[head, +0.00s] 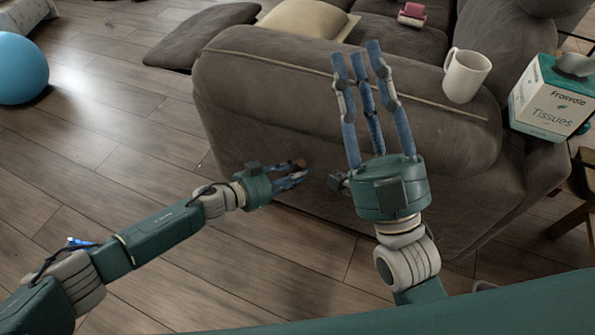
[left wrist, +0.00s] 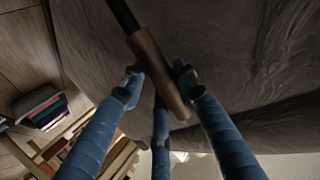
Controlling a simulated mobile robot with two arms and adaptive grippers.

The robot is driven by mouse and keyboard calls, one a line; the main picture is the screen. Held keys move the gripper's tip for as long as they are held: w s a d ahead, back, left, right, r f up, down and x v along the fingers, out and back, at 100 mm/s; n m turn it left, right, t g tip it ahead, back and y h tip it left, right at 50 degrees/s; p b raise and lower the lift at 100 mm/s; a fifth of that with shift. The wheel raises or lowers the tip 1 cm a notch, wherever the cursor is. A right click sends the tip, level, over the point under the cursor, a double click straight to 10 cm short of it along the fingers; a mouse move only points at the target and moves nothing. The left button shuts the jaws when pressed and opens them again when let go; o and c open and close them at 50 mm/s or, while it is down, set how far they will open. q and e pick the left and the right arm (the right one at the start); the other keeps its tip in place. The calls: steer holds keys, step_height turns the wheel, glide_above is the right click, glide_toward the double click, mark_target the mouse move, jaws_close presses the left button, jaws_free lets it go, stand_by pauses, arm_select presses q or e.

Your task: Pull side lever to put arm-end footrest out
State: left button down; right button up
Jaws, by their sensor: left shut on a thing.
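The grey sofa's near arm (head: 290,100) faces me in the head view. A flat padded footrest (head: 195,38) juts out from the sofa's front at upper left. My left gripper (head: 298,179) is low against the arm's outer side, shut on the side lever. The lever's brown handle (head: 300,163) barely shows there. In the left wrist view the lever is a dark rod with a wooden handle (left wrist: 158,72) between my blue fingers. My right gripper (head: 360,60) is open and empty, with its fingers pointing up in front of the sofa arm.
A white mug (head: 466,75) and a tissue box (head: 552,97) are at the right along the sofa arm. A beige cushion (head: 303,25) and a small red item (head: 412,14) lie on the sofa. A blue ball (head: 18,70) is at left. Wooden floor between is clear.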

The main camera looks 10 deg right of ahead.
arm_select(q)
steer(key=shift+s, duration=0.1)
steer(key=c, duration=1.6)
jaws_free()
steer(key=shift+o, duration=0.2)
steer(key=shift+d, duration=0.1)
steer(key=shift+s, duration=0.1)
steer(key=v, duration=1.2)
steer(key=shift+a, duration=0.2)
steer(key=shift+w, duration=0.25)
